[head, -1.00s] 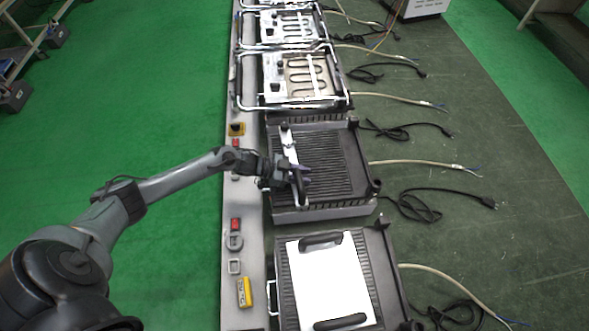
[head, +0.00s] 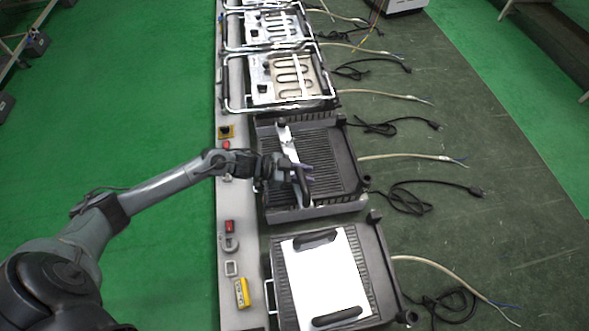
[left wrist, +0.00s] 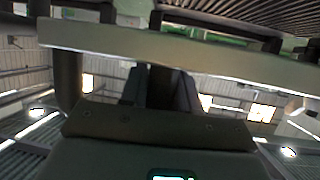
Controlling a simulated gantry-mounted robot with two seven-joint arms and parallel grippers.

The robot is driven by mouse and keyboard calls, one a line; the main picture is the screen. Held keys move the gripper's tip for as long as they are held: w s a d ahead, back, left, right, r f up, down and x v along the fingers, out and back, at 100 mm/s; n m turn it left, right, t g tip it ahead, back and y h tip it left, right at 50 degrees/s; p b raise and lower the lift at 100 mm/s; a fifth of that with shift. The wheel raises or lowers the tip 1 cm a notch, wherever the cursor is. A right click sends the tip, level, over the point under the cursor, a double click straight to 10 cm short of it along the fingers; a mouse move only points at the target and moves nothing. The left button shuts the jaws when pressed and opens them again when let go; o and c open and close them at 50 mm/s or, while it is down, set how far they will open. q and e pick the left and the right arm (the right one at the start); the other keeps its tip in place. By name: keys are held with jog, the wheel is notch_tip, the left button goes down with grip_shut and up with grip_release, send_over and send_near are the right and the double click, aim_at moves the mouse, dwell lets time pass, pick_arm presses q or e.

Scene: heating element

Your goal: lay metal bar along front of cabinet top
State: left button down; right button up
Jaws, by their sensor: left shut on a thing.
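The metal bar (head: 289,146) is a narrow pale strip with dark end pieces, along the left side of the ribbed dark cabinet top (head: 332,150) in the head view. My left gripper (head: 300,176) is shut on the bar towards its near end and partly hides it. I cannot tell whether the bar touches the top or is held just above it. In the left wrist view the bar (left wrist: 220,60) crosses the picture as a long pale strip in front of the fingers (left wrist: 160,88). My right gripper is not in view.
A cabinet with a white plate (head: 325,280) and two dark handles stands nearer. Farther units carry heating coils (head: 290,75) and metal frames. A grey rail (head: 232,200) with switches runs along the left. Cables (head: 410,200) lie on the floor at right.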

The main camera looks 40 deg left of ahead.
pick_arm(q)
jog(key=d+r+n+y, duration=0.1)
jog(key=d+r, duration=0.9)
jog(key=r, duration=0.3)
jog(key=s+a+r+n+t+y+p, duration=0.2)
jog(key=r+p, duration=0.6)
jog(key=p, duration=0.4)
jog(key=s+a+r+n+t+y+p, duration=0.2)
jog(key=s+r+n+y+p, duration=0.3)
jog(key=p, duration=0.8)
notch_tip(320, 180, up, 4)
jog(key=shift+a+f+n+y, duration=0.1)
jog(key=shift+a+n+y, duration=0.6)
jog(key=shift+y, duration=0.4)
jog(key=shift+w+d, duration=0.1)
